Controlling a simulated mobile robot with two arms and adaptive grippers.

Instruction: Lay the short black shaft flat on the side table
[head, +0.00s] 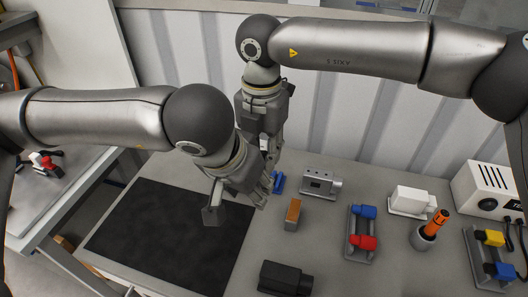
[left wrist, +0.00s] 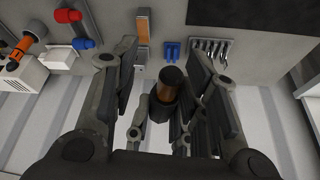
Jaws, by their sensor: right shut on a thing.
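The short black shaft (left wrist: 172,76), dark with a copper-brown band, shows in the left wrist view between the spread fingers of my left gripper (left wrist: 162,52). Whether those fingers touch it cannot be told. In the head view my left gripper (head: 236,208) is open, low over the bench near the black mat. My right gripper (head: 268,160) points down just behind it and is shut on the shaft, which is mostly hidden there by the grippers.
A black mat (head: 170,235) covers the bench's left part. A blue holder (head: 278,183), an orange-brown block (head: 292,214), a grey metal block (head: 321,184) and a black block (head: 285,278) stand close to the grippers. Red and blue parts and a white box (head: 488,190) are farther right.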

